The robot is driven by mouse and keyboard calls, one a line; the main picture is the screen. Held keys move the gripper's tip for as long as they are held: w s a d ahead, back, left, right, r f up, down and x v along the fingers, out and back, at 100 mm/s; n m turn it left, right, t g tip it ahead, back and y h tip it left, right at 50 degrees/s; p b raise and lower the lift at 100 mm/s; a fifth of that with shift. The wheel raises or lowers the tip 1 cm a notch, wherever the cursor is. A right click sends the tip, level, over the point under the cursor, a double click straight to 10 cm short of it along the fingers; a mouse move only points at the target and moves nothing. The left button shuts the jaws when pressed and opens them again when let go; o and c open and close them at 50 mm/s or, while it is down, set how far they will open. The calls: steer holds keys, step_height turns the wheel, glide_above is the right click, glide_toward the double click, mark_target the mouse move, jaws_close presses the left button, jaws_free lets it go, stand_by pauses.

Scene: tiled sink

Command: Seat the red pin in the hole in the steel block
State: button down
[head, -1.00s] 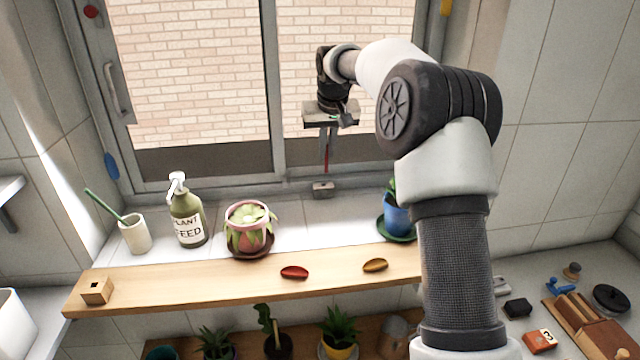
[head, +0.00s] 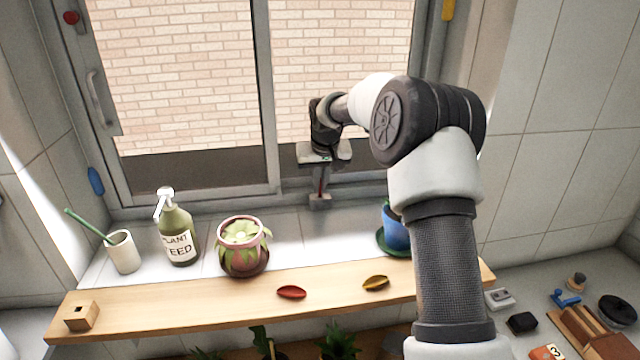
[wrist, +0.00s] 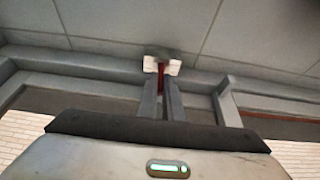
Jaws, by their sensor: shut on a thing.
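My gripper (head: 321,188) points down over the sill by the window and is shut on the red pin. In the wrist view the red pin (wrist: 161,76) shows as a thin strip between the two fingers. The small steel block (head: 320,203) stands on the tiled sill by the window frame, directly under the fingertips. In the wrist view the block (wrist: 175,68) is a pale patch beyond the fingertips, partly covered by a dark blur. The hole is hidden, and I cannot tell whether the pin's tip is in it.
A blue pot (head: 396,230) stands right of the block, near my arm. The wooden shelf (head: 210,305) in front holds a wooden block (head: 82,316) and two leaf-shaped pieces. The sill around the steel block is clear.

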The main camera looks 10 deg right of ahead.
steer(key=shift+f, duration=0.15)
steer(key=shift+f, duration=0.15)
steer(key=c, duration=1.9)
jaws_free()
